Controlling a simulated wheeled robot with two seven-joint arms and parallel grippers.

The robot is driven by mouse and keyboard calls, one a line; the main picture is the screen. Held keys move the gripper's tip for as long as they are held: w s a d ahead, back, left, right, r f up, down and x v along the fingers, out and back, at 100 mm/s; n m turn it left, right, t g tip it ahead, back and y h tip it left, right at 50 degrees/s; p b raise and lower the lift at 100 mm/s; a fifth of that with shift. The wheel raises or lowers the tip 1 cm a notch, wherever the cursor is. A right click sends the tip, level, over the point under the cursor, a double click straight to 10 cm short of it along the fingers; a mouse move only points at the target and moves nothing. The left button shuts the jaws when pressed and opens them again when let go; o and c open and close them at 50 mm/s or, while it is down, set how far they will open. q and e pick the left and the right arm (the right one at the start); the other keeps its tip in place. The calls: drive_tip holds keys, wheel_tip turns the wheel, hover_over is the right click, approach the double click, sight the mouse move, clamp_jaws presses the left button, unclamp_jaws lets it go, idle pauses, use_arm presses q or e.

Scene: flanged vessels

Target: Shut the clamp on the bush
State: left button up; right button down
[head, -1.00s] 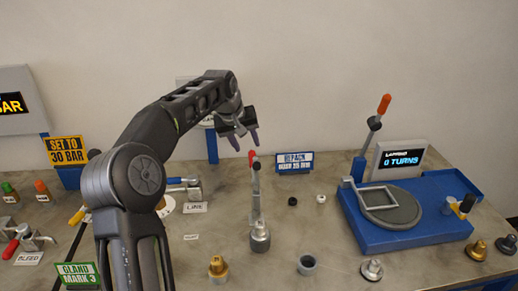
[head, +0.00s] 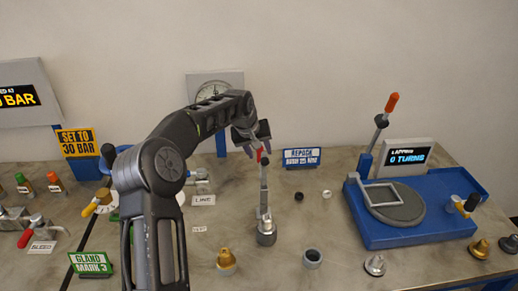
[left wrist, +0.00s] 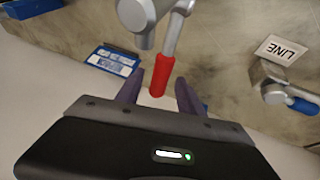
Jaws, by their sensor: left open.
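The clamp (head: 264,195) stands upright at the bench's middle, its grey lever ending in a red grip (head: 259,155). At its foot is a round grey metal piece (head: 266,238), which looks like the bush; the lever and the viewing angle partly hide how they meet. My left gripper (head: 256,150) is open at the top of the lever. In the left wrist view the red grip (left wrist: 161,76) lies between the two purple fingers, with gaps on both sides; the grey lever (left wrist: 175,38) runs away from it. My right gripper is not in view.
A blue lapping stand (head: 415,235) with a tall orange-tipped lever is at right. The repack sign (head: 301,158) stands behind. Valves with coloured handles are at left.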

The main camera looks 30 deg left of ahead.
use_arm(q)
drive_tip(key=shift+c, duration=0.5)
clamp_jaws()
idle(0.9)
